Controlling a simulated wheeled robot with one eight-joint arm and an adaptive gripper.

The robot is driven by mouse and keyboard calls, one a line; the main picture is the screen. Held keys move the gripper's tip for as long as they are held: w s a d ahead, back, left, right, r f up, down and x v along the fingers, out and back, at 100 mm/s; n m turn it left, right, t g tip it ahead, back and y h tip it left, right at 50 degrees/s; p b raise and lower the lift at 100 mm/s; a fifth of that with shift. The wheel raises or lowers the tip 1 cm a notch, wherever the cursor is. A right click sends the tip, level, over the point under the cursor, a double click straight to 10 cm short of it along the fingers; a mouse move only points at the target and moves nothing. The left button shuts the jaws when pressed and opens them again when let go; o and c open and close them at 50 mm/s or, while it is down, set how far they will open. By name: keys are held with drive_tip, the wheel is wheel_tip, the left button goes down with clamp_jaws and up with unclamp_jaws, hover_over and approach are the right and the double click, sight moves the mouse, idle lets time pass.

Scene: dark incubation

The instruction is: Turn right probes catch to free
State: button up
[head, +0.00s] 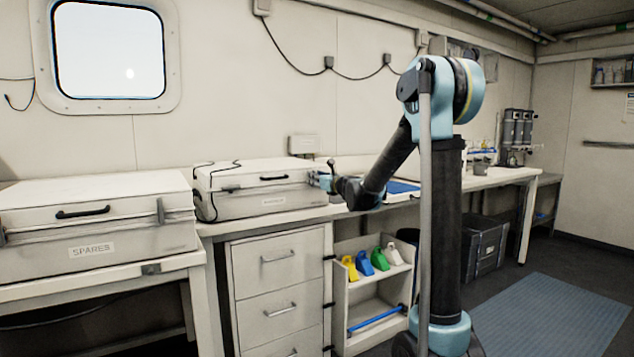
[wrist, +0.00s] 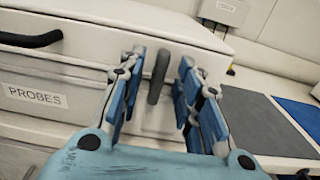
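The probes case is a pale box with a PROBES label and a dark handle, at the left of the wrist view (wrist: 75,72). In the head view it stands on the bench left of my gripper (head: 235,204). The right probes catch (wrist: 158,80) is a grey lever on the case's front, near its right end, standing upright with a slight tilt. My gripper (wrist: 161,68) is open, its blue fingers on either side of the lever with gaps showing. The head view also shows my gripper (head: 325,181) at the case's right end; the catch cannot be made out there.
A SPARES case (head: 95,248) stands on the left bench. A dark grey mat (wrist: 262,122) and a blue one (wrist: 302,115) lie right of the probes case. A wall box (wrist: 224,12) is behind. Drawers (head: 280,283) and a shelf with colored holders (head: 364,263) are below.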

clamp_jaws()
drive_tip(key=shift+n, duration=0.3)
drive_tip(key=shift+s+a+f+n, duration=0.15)
drive_tip(key=shift+f+n, duration=0.05)
drive_tip(key=shift+n, duration=2.7)
drive_tip(key=shift+s+a+f+n, duration=0.15)
drive_tip(key=shift+n, duration=2.75)
drive_tip(key=shift+s+a+f+n, duration=0.15)
drive_tip(key=shift+f+n, duration=0.05)
drive_tip(key=shift+n, duration=2.7)
unclamp_jaws()
drive_tip(key=shift+w, duration=0.1)
